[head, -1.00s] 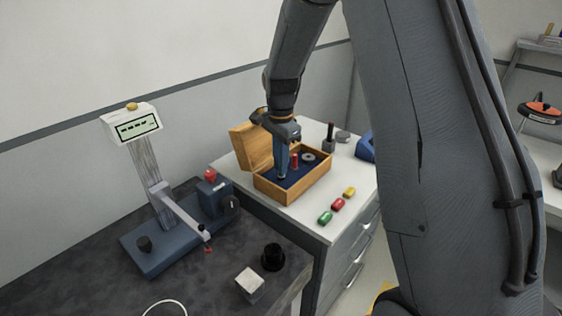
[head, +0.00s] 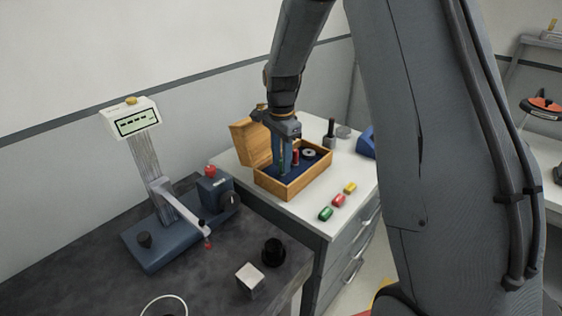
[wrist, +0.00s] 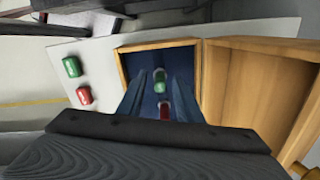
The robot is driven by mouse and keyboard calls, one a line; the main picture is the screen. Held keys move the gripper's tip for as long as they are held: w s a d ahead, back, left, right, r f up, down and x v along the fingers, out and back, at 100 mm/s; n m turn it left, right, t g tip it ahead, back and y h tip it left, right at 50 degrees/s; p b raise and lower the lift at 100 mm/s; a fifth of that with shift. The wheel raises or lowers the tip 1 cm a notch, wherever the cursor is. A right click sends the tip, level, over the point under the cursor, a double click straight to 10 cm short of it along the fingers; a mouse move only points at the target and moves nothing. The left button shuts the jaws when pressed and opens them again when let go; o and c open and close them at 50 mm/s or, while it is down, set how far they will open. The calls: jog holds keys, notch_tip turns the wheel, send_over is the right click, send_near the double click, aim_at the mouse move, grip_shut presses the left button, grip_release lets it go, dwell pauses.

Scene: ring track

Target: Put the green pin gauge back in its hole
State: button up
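The green pin gauge (wrist: 160,80) stands in the blue bed of the wooden box (wrist: 123,68), between the fingers of my gripper (wrist: 161,84). The wrist view shows a gap on each side of it, so my gripper is open around it. In the head view my gripper (head: 284,168) reaches down into the wooden box (head: 290,188), and its fingers mostly hide the green pin. A red pin (wrist: 166,110) stands close beside the green one. How deep the green pin sits in its hole cannot be told.
The box lid (head: 250,143) stands open at the left. Green (head: 325,214), red (head: 338,200) and yellow (head: 350,188) pieces lie on the white cabinet top in front of the box. A grey ring (head: 309,153) lies inside. A measuring stand (head: 150,245) is on the dark table.

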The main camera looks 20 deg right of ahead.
jog(key=r, duration=0.2)
jog(key=r+b, duration=0.1)
jog(key=r, duration=0.1)
jog(key=r+b, duration=0.1)
jog(key=r, duration=0.1)
jog(key=shift+w+d+r, duration=0.1)
jog(key=shift+w+r, duration=0.25)
jog(key=shift+s+r, duration=0.15)
jog(key=shift+r, duration=0.1)
jog(key=s+f+n, duration=0.3)
jog(key=s+n, duration=0.4)
jog(key=s, duration=0.5)
jog(key=s+f+n+t, duration=0.1)
jog(key=s+f+n, duration=0.2)
jog(key=s+n, duration=0.4)
jog(key=s, duration=0.5)
jog(key=shift+s+f, duration=0.2)
